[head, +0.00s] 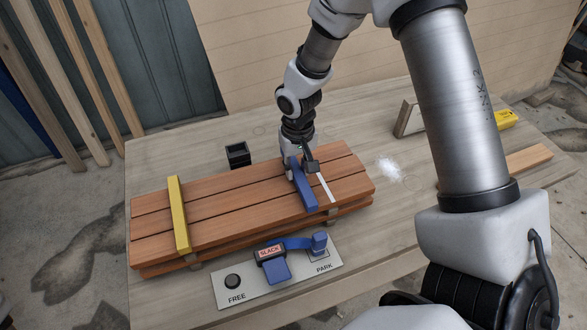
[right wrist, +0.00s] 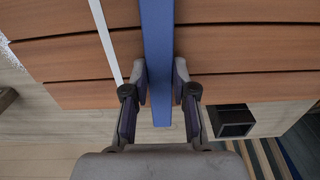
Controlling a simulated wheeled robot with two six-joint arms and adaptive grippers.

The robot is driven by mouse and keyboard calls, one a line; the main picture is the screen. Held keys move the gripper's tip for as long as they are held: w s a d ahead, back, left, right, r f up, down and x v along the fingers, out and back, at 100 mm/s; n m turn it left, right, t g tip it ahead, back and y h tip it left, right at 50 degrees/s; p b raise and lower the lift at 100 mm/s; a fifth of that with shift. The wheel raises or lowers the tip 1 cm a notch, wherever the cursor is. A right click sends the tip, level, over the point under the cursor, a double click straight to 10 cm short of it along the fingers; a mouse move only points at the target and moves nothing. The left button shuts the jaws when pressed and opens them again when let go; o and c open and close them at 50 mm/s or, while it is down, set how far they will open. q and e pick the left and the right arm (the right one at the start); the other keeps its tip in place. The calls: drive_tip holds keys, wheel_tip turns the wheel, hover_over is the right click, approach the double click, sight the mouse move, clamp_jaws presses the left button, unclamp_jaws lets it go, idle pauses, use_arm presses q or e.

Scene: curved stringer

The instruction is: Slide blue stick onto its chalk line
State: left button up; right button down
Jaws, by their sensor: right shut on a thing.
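The blue stick (head: 306,193) lies across the reddish-brown boards (head: 235,200) near their right end. My right gripper (head: 297,163) is shut on the blue stick near its far end; the right wrist view shows a finger on each side of the stick (right wrist: 158,50). The white chalk line (head: 327,188) runs across the boards just right of the stick, close to it but apart. In the right wrist view the chalk line (right wrist: 106,40) is left of the stick and slightly slanted against it. My left gripper does not show.
A yellow stick (head: 179,215) lies across the boards' left part. A black open box (head: 237,155) stands behind the boards. In front is a panel (head: 240,290) marked FREE and PARK with a blue SLACK buckle (head: 271,252). White powder (head: 389,170) lies to the right.

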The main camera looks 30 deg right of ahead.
drive_tip(key=shift+s+d+f+b, duration=0.1)
drive_tip(key=shift+s+d+b, duration=0.25)
drive_tip(key=shift+d, duration=0.4)
drive_tip(key=shift+s+d+f+b, duration=0.1)
drive_tip(key=shift+s+d+b, duration=0.2)
drive_tip(key=shift+d, duration=0.4)
drive_tip(key=shift+s+d+r+b, duration=0.1)
drive_tip(key=shift+s+d+b, duration=0.05)
drive_tip(key=shift+d, duration=0.4)
drive_tip(key=shift+s+d+b, duration=0.1)
drive_tip(key=shift+d+b, duration=0.05)
drive_tip(key=shift+d, duration=0.35)
drive_tip(key=c, duration=1.2)
unclamp_jaws()
drive_tip(key=o, duration=0.3)
drive_tip(key=shift+o, duration=0.2)
drive_tip(key=shift+w+d, duration=0.15)
wheel_tip(320, 180, up, 12)
